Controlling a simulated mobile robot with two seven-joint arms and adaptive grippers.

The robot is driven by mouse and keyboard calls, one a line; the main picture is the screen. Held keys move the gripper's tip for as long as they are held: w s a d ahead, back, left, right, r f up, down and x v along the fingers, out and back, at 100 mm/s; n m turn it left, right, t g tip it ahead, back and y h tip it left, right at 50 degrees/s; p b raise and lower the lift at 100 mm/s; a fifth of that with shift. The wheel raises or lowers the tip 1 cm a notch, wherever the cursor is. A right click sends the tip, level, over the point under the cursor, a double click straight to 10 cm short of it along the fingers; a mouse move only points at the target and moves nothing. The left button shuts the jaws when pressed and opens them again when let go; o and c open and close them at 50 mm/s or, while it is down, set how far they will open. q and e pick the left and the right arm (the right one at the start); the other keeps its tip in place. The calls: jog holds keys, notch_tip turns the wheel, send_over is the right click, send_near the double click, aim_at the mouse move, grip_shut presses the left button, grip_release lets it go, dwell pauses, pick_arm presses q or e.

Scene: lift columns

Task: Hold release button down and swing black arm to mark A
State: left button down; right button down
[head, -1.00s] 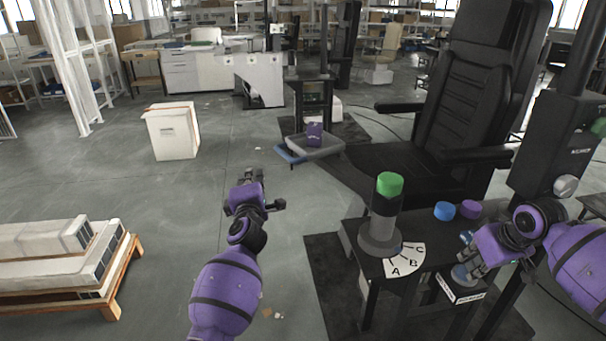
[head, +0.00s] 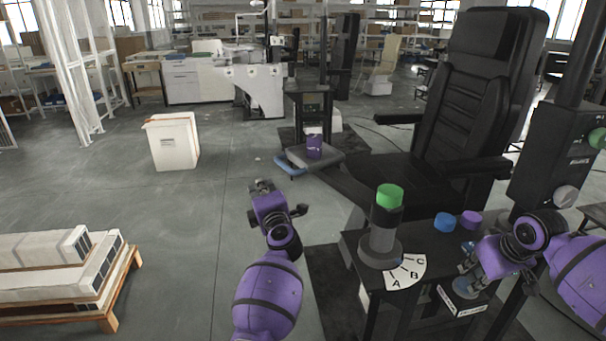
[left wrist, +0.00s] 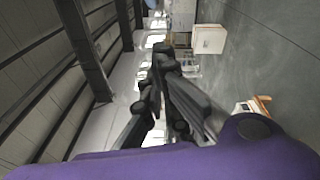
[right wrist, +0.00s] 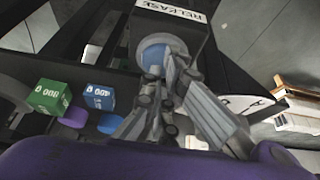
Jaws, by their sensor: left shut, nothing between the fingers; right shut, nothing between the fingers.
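The release button (right wrist: 154,52) is a round pale-blue disc on a small dark box with a white RELEASE label (right wrist: 172,10). In the head view the labelled box (head: 462,301) sits at the bench's front right. My right gripper (head: 468,285) is shut over the button; its fingertips (right wrist: 165,75) overlap the disc, and I cannot tell whether they press it. A grey post with a black collar and green cap (head: 390,196) stands behind a white dial (head: 406,272) marked A, B, C. I cannot clearly make out the black arm's pointing. My left gripper (head: 262,187) is shut and empty, left of the bench.
A blue knob (head: 445,222) and a purple knob (head: 471,219) are on the bench. A black chair (head: 470,110) stands behind it. A pallet with long boxes (head: 60,265) is at the lower left, a white bin (head: 172,142) farther back. Floor around my left gripper is clear.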

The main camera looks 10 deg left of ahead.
aim_at(283, 165)
jog(key=shift+f, duration=0.1)
pick_arm(q)
jog(key=w, duration=0.6)
jog(key=shift+d+r, duration=0.25)
jog(key=shift+r, duration=0.15)
jog(key=w+d+h, duration=0.1)
jog(key=w, duration=0.1)
jog(key=w+m+t+h, duration=0.1)
jog(key=w, duration=0.1)
jog(key=w+d+m, duration=0.1)
jog(key=w, duration=0.1)
jog(key=shift+d+r+h, duration=0.1)
jog(key=shift+d+h, duration=0.2)
jog(key=shift+h, duration=0.1)
jog(key=shift+w+d+m+h, duration=0.15)
jog(key=shift+w+m+h, duration=0.2)
jog(key=shift+w, duration=0.2)
jog(key=shift+s+t, duration=0.1)
jog(key=shift+t, duration=0.2)
